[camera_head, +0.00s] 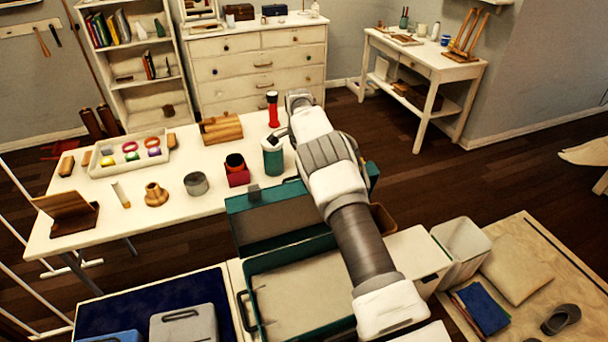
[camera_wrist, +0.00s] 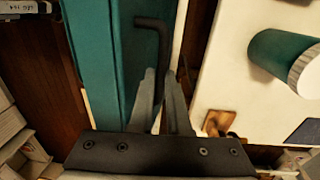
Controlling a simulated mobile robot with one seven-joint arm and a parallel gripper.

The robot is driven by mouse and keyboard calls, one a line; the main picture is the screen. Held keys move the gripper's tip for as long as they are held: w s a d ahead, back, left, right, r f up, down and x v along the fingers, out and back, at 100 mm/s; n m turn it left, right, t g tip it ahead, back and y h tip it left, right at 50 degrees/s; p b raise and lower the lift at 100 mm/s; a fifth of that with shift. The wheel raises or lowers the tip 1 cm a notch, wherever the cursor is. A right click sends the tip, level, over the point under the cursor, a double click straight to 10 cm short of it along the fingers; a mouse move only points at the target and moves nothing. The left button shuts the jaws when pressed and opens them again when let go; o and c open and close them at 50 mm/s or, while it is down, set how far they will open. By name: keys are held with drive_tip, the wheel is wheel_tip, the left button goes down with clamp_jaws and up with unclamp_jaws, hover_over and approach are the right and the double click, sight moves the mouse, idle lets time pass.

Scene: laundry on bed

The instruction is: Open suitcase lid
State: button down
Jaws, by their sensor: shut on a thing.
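The teal suitcase stands open in the head view. Its lid (camera_head: 275,217) is raised at the far side of the base, leaning up beside the white table. Its base (camera_head: 300,275) has a pale interior and a dark handle at its left side. In the wrist view, the teal lid edge (camera_wrist: 92,60) runs up the left of the picture. A black bent handle (camera_wrist: 153,23) sticks out from it. My gripper (camera_wrist: 160,78) is shut on this handle, with the fingers at its lower end. In the head view my arm covers the right part of the lid, and my fingertips are hidden.
The white table (camera_head: 100,232) behind the lid carries a teal canister (camera_head: 272,158), a red box (camera_head: 237,174), a grey ring and a tray. A white bin (camera_head: 462,246) stands right of the suitcase. Dark floor lies open at right.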

drive_tip(key=shift+w+a+f, duration=0.1)
drive_tip(key=shift+w+f, duration=0.25)
drive_tip(key=shift+f, duration=0.15)
idle(0.3)
drive_tip(key=c, duration=0.9)
unclamp_jaws()
drive_tip(key=shift+w, duration=0.15)
drive_tip(key=shift+r, duration=0.15)
drive_tip(key=shift+r, duration=0.1)
